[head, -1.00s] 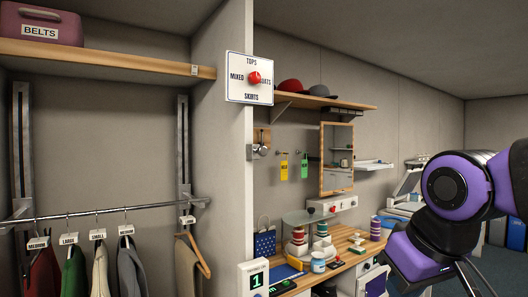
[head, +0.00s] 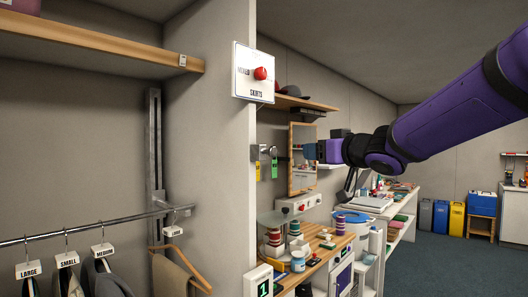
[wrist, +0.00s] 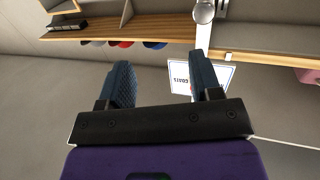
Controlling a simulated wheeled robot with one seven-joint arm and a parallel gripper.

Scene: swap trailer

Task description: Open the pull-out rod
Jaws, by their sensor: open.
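A small metal fitting with a rounded end, likely the pull-out rod (head: 255,153), sits on the wall below the dial sign. In the wrist view, a shiny metal piece with a round end (wrist: 205,12), likely the same rod, shows at the top edge, beyond the right finger. My gripper (head: 309,151) is at about the fitting's height in the head view, pointing left toward it, with a gap in the picture between them. In the wrist view, my gripper (wrist: 162,82) has its two blue fingers wide apart with nothing between them.
The dial sign with a red knob (head: 260,73) is on the partition edge. A hanging rail (head: 85,227) with garments is left.

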